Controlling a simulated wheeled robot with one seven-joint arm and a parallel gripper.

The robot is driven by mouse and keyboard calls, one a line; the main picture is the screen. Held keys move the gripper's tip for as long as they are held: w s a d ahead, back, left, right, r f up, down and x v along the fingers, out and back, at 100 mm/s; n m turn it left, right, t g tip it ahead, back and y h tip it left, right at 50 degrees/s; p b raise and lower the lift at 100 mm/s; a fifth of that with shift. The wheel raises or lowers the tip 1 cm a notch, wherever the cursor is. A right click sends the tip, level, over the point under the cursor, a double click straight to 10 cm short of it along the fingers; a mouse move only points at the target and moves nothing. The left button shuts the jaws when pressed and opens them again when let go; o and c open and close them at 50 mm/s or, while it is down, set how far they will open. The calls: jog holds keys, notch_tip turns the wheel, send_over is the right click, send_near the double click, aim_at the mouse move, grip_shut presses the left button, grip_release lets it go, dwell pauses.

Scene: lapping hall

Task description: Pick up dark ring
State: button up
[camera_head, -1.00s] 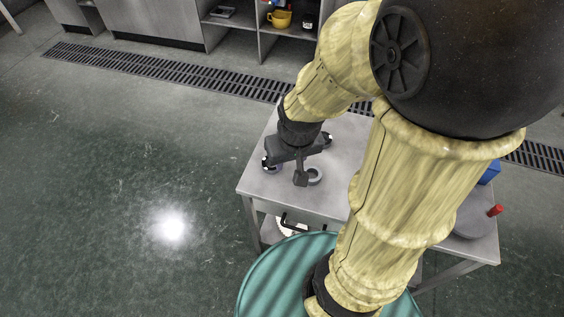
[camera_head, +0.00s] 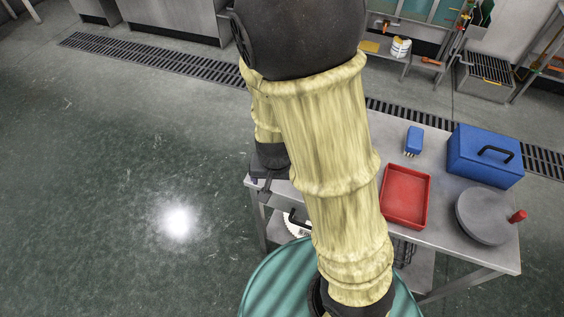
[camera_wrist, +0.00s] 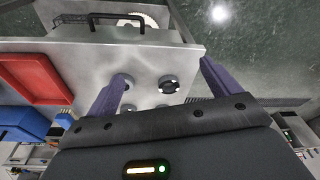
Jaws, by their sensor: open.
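In the wrist view a dark ring (camera_wrist: 169,84) with a pale, patchy centre lies flat on the grey metal table. It lies between the two finger lines of my gripper (camera_wrist: 162,71), which is open and empty. A greyer ring (camera_wrist: 128,82) lies to its left, close beside or partly behind the left finger. Parts of other small round things show just above the gripper body and are mostly covered. In the head view my arm hides the rings. Only a dark part of my gripper's end shows at the table's left corner.
On the metal table (camera_head: 434,232) stand a red tray (camera_head: 427,196), a blue case (camera_head: 487,157), a small blue brush-like block (camera_head: 413,140) and a round grey plate (camera_head: 483,217) with a red knob. A lower shelf holds a white toothed disc (camera_head: 297,227). Open floor lies left.

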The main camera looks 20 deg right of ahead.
notch_tip(320, 180, down, 10)
jog(key=w+a+m+t+h+b, duration=0.1)
jog(key=w+m+t+h+b, duration=0.1)
jog(key=h+b, duration=0.25)
jog(key=w+t+b, duration=0.1)
jog(key=t, duration=0.1)
jog(key=w+a+r+m+t+h+b, duration=0.1)
jog(key=t, duration=0.1)
jog(key=w+a+t+h+b, duration=0.1)
jog(key=b, duration=0.1)
jog(key=shift+w+a+r+m+t, duration=0.15)
jog(key=shift+w+r+m+t, duration=0.1)
jog(key=shift+r+m+t, duration=0.15)
jog(key=b+x, duration=0.2)
jog(key=x, duration=0.9)
jog(key=shift+w+d+f, duration=0.25)
jog(key=shift+w+d, duration=0.1)
jog(key=shift+w, duration=0.05)
